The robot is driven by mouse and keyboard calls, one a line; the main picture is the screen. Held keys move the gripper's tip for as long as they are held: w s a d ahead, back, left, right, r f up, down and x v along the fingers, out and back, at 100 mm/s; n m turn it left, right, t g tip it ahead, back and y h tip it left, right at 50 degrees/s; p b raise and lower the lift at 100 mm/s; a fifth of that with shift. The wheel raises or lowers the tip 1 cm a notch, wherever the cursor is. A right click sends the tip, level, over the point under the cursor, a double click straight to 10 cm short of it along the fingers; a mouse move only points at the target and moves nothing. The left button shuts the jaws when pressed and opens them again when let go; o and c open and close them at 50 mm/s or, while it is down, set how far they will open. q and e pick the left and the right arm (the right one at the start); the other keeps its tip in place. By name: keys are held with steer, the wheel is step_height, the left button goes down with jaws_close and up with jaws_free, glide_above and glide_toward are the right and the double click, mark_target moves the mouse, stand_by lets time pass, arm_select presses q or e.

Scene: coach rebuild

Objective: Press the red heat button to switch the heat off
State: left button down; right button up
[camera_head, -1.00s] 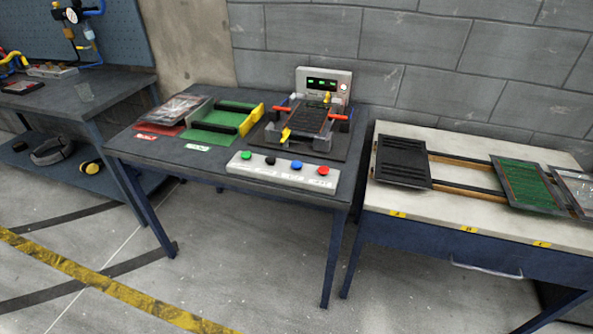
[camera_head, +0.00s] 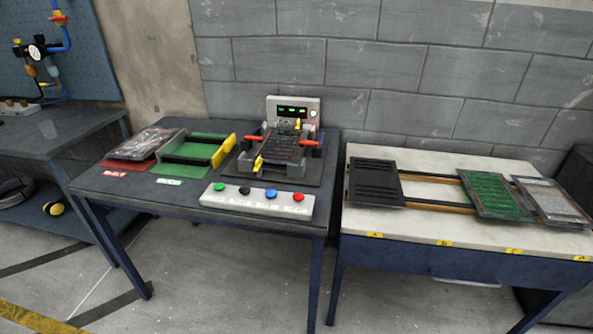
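The red button (camera_head: 298,197) is the rightmost of several buttons on a white button box (camera_head: 257,203). The box lies along the front edge of the dark table (camera_head: 135,192). To its left on the box are a blue button (camera_head: 270,194), a black button (camera_head: 244,190) and a green button (camera_head: 219,187). Behind the box stands a fixture (camera_head: 285,148) with red and yellow handles. A grey control unit (camera_head: 293,109) with green lit displays is at its back. Neither of my grippers shows in the view.
A red tray (camera_head: 128,164) and a green tray (camera_head: 172,169) lie at the table's left. A white-topped bench (camera_head: 425,227) at the right holds several flat panels on rails. Grey floor (camera_head: 215,275) is clear in front.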

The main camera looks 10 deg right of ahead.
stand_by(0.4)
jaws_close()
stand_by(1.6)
